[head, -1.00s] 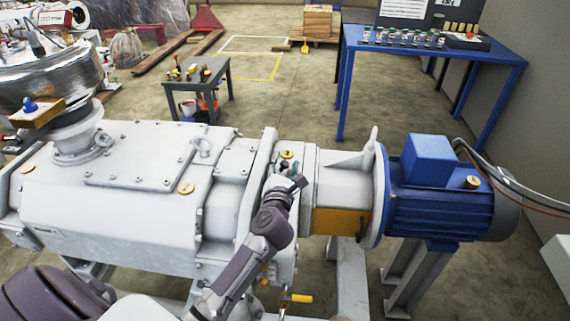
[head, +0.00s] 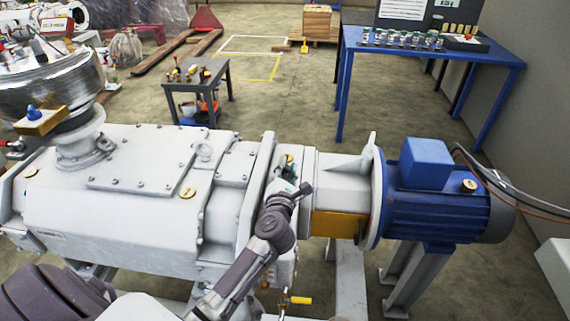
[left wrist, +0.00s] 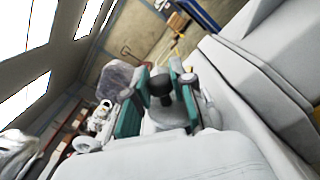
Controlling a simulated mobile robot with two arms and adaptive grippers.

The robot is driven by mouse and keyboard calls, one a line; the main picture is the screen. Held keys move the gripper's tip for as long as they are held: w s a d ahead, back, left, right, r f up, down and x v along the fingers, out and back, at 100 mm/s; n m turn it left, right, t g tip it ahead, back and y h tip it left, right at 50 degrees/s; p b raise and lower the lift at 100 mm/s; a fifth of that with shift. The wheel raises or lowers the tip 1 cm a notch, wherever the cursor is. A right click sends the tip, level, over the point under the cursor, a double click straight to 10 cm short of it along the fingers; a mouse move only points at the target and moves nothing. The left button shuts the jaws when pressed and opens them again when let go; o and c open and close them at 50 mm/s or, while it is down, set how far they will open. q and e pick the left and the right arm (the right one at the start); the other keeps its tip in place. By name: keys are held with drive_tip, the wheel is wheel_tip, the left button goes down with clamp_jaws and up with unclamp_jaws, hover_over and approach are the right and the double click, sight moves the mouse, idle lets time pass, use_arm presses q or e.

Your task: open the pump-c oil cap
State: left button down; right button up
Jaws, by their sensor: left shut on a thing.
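The white pump (head: 120,215) lies across the head view, with a blue motor (head: 430,200) at its right end. My left gripper (head: 285,187) is over the pump's flanged end section. In the left wrist view the gripper (left wrist: 160,76) has its teal fingers on both sides of a dark round-topped cap (left wrist: 160,92), shut on it. The cap stands above a pale surface. The fingers and wrist hide this cap in the head view. A brass cap (head: 289,158) shows just behind the gripper, and another brass cap (head: 187,193) is on the pump's top. My right gripper is not in view.
A thin fin (head: 370,147) rises near the motor. A grey table (head: 205,76) and a blue table (head: 430,52) stand behind, with open floor between them. Cables (head: 500,182) run by the motor.

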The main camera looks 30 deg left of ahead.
use_arm(q)
drive_tip(key=m+p, duration=0.1)
drive_tip(key=p, duration=0.1)
drive_tip(key=d+m+p, duration=0.1)
drive_tip(key=m+p, duration=0.1)
drive_tip(key=w+d+m+p, duration=0.1)
drive_tip(key=m, duration=0.1)
drive_tip(key=shift+d+r+p, duration=0.15)
drive_tip(key=shift+r+p, duration=0.15)
drive_tip(key=shift+p, duration=0.1)
drive_tip(key=m+p, duration=0.1)
drive_tip(key=d+m, duration=0.1)
drive_tip(key=shift+w+f+m+p, duration=0.2)
drive_tip(key=shift+m+p, duration=0.15)
drive_tip(key=shift+m, duration=0.05)
drive_tip(key=shift+w+d+f+m+p, duration=0.1)
drive_tip(key=shift+d+f+m+p, duration=0.2)
drive_tip(key=shift+m, duration=0.4)
drive_tip(key=shift+w+d+f+m+p, duration=0.15)
drive_tip(key=shift+m+p, duration=0.25)
drive_tip(key=shift+m, duration=0.3)
drive_tip(key=c, duration=1)
unclamp_jaws()
drive_tip(key=v, duration=1.2)
